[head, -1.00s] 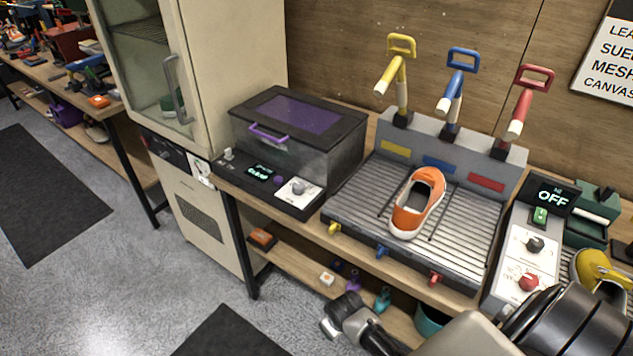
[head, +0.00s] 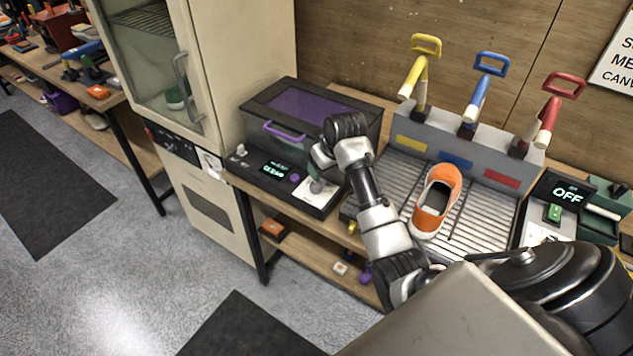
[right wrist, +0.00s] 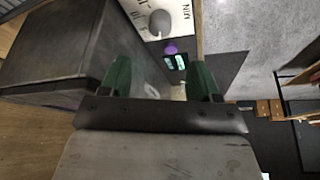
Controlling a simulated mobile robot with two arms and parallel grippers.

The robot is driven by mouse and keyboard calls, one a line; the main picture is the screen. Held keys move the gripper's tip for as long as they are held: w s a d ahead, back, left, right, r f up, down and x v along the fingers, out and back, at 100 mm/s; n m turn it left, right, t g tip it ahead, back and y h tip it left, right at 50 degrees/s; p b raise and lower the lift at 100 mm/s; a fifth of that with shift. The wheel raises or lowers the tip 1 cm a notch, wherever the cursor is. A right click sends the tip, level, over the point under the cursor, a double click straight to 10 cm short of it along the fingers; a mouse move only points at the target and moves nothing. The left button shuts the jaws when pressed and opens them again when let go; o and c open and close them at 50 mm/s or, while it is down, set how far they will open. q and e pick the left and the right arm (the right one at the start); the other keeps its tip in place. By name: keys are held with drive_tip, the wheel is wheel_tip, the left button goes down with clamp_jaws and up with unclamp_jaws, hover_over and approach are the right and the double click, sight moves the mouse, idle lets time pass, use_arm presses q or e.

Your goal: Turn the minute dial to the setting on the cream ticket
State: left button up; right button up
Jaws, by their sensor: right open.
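The minute dial (head: 316,186) is a grey knob on a white plate at the front right of the dark box with the purple lid window. In the right wrist view the dial (right wrist: 160,22) shows beyond the fingers, with "MIN" lettering beside it. My right gripper (head: 321,158) is just above the dial. Its green fingers (right wrist: 160,70) are open and empty, apart from the dial. A small pale piece (head: 210,163) on the cabinet's edge may be the cream ticket; its writing is unreadable. My left gripper is not in view.
A lit display (head: 273,169) and a purple button (head: 295,177) are left of the dial. An orange shoe (head: 437,202) sits on the ribbed tray (head: 485,215) at right. The cream cabinet (head: 245,60) stands at left. Small items lie on the shelf below.

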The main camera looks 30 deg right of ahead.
sight(316, 184)
drive_tip(key=x, duration=1)
drive_tip(key=shift+w+f+p, duration=0.15)
drive_tip(key=shift+f+p, duration=0.1)
drive_tip(key=shift+p, duration=0.05)
drive_tip(key=shift+c, duration=0.3)
drive_tip(key=c, duration=0.8)
drive_tip(key=shift+r+m+h+p, duration=0.15)
drive_tip(key=shift+m+h+p, duration=0.15)
drive_tip(key=shift+m+p, duration=0.4)
drive_tip(key=shift+c, duration=0.2)
drive_tip(key=shift+a+m+h+p, duration=0.1)
drive_tip(key=shift+m+h+p, duration=0.45)
drive_tip(key=shift+m, duration=0.55)
drive_tip(key=shift+m+g+h+p, duration=0.3)
drive_tip(key=shift+m+p, duration=0.1)
drive_tip(key=shift+m, duration=0.8)
drive_tip(key=shift+m+h, duration=0.45)
drive_tip(key=shift+m, duration=0.95)
drive_tip(key=shift+g, duration=0.3)
